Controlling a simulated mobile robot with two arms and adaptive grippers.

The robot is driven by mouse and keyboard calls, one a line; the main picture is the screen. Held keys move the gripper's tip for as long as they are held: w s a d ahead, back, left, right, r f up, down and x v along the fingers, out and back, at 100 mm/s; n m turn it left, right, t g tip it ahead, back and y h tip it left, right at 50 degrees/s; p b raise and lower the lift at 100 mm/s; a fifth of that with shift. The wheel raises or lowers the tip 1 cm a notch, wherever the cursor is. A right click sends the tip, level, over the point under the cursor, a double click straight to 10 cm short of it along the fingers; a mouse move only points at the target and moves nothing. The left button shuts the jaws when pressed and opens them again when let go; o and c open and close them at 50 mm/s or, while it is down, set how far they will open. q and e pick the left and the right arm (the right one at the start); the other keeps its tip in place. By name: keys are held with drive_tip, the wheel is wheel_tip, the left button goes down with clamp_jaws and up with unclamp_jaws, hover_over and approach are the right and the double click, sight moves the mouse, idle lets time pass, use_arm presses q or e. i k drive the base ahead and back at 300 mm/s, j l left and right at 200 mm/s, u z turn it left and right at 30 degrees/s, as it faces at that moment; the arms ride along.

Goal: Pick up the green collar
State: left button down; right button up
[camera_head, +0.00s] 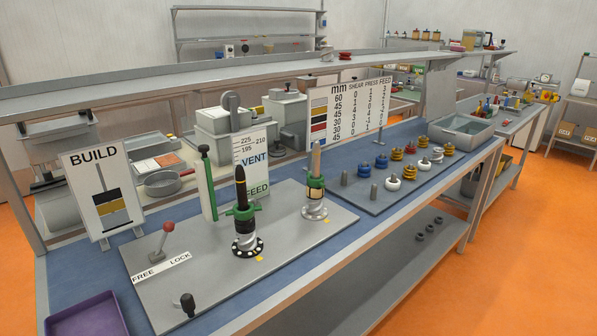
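A green collar (242,211) is around a dark upright shaft (240,185) that stands on a round black base with pale dots (247,246). A second green collar (314,184) is around a tan upright shaft (316,160) farther right, above a silver flanged base (314,212). Both stand on a grey plate (285,255) on the workbench. I cannot tell which collar the task names. Neither of my grippers is in view.
A lever with a red knob (168,226) and a black knob (187,301) are on the plate's left part. A tall green-edged white post (208,185) stands behind. A purple tray (88,316) is at front left. Rings stand on pegs at right.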

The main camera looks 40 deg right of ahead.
sight(312, 183)
drive_tip(key=z, duration=1.2)
